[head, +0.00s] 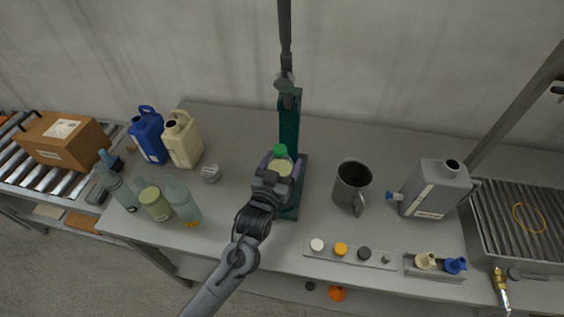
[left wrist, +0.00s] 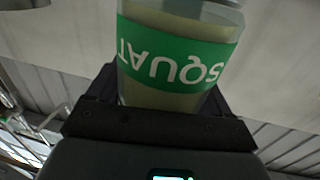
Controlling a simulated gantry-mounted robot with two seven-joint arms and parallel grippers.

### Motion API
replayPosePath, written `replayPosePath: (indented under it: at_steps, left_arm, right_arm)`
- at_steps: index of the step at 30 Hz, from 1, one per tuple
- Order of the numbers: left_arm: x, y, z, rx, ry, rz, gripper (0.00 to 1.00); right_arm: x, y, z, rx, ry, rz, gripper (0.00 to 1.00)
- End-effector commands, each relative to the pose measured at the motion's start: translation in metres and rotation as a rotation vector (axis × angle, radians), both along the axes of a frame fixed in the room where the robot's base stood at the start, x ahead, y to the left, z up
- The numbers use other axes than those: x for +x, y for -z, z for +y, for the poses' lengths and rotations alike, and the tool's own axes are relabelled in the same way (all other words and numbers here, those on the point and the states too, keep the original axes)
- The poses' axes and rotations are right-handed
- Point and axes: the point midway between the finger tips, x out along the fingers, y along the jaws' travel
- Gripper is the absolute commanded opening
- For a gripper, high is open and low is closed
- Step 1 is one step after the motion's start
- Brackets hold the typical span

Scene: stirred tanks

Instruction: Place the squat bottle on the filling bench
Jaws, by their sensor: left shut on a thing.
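In the left wrist view the bottle (left wrist: 178,55) shows a green label with the word SQUAT, upside down. My left gripper (head: 279,172) is shut around the bottle's body. The bottle is in front of the green upright stand (head: 289,120) in the head view, over or near its base plate (head: 290,211). I cannot tell whether the bottle touches that plate. The grey bench (head: 235,235) spreads around it. My right gripper is not in view.
Left on the bench are a blue jug (head: 148,136), a cream jug (head: 182,140) and several bottles (head: 182,203). Right are a steel pitcher (head: 351,185), a grey canister (head: 437,188) and a strip of caps (head: 350,251). A roller conveyor with a carton (head: 62,140) adjoins at left.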

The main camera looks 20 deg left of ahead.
Motion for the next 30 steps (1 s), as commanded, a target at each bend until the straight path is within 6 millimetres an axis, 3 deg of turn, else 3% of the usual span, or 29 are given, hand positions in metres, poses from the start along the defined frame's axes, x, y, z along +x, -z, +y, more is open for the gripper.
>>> replayPosePath:
  at_steps: [1, 5, 13, 19, 30]
  left_arm:
    - [0.0, 0.002, 0.0, 0.0, 0.0, 0.001, 0.82]
    - [0.0, 0.001, 0.0, 0.0, 0.0, 0.0, 1.0]
    - [0.0, 0.002, 0.0, 0.0, 0.0, 0.0, 1.0]
    - [-0.001, 0.004, 0.0, -0.001, 0.0, -0.002, 1.0]
    - [-0.069, -0.001, 0.002, 0.0, 0.001, 0.002, 1.0]
  right_arm:
    - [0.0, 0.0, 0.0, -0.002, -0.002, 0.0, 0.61]
    - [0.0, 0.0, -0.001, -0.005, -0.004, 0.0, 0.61]
    - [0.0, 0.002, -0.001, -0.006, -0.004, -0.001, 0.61]
    - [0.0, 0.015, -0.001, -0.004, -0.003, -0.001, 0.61]
    - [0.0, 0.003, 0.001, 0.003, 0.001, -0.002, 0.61]
